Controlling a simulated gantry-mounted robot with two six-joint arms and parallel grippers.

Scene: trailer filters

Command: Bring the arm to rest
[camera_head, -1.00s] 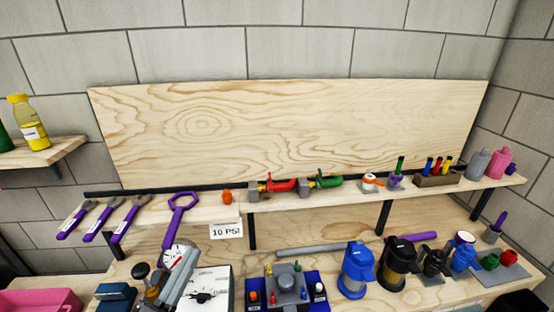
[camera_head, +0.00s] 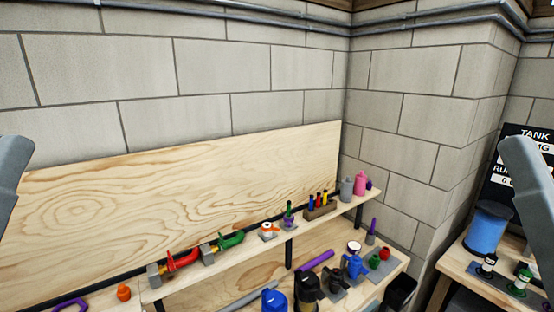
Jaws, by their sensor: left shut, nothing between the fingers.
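A grey part of my left arm shows at the left edge of the head view, with my left gripper (camera_head: 13,175) there. It is shut and holds nothing; its fingers are hard to make out. A matching grey part of my right arm stands at the right edge, and no right fingers show. Both arm parts are raised, clear of the bench and shelf.
A wooden shelf (camera_head: 262,246) holds red (camera_head: 184,260) and green-handled valves (camera_head: 231,240), bottles and markers. Blue and black filter housings (camera_head: 307,292) stand below. At right, a table carries a blue cylinder (camera_head: 488,230). The space before the wall is free.

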